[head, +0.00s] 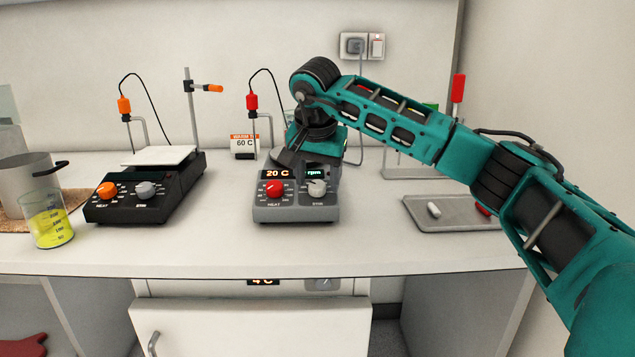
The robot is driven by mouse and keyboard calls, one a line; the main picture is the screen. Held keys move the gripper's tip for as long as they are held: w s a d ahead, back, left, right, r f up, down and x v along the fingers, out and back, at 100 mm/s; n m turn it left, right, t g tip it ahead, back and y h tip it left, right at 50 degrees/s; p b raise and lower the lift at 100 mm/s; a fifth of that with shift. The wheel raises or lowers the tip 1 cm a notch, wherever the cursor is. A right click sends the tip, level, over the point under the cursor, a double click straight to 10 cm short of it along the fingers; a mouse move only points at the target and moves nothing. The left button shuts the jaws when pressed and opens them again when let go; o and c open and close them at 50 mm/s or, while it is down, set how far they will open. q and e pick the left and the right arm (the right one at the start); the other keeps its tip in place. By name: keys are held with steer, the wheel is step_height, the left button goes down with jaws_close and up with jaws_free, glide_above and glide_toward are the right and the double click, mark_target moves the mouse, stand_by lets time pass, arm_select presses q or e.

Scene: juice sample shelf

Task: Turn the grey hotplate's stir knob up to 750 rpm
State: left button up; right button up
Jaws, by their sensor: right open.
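The grey hotplate (295,214) stands on the bench in the middle of the head view. On its front are a red HEAT knob (275,190) at left and a grey STIR knob (317,188) at right. The heat display (276,174) reads 20 C. The stir display (315,174) shows "rpm", but I cannot read a number. My right gripper (310,162) is open, pointing down over the hotplate, just above and behind the knobs. It hides most of the plate top, and its fingertips are hard to make out. My left gripper is not in view.
A black hotplate (145,208) with an orange knob stands to the left. Further left are a beaker of yellow liquid (47,228) and a steel pot (25,180). A grey tray (440,222) with stir bars lies at right. The bench front is clear.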

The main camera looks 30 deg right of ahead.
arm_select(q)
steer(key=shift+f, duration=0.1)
arm_select(e)
steer(key=shift+w+d+f, duration=0.1)
steer(key=shift+f, duration=0.25)
steer(key=shift+c, duration=0.2)
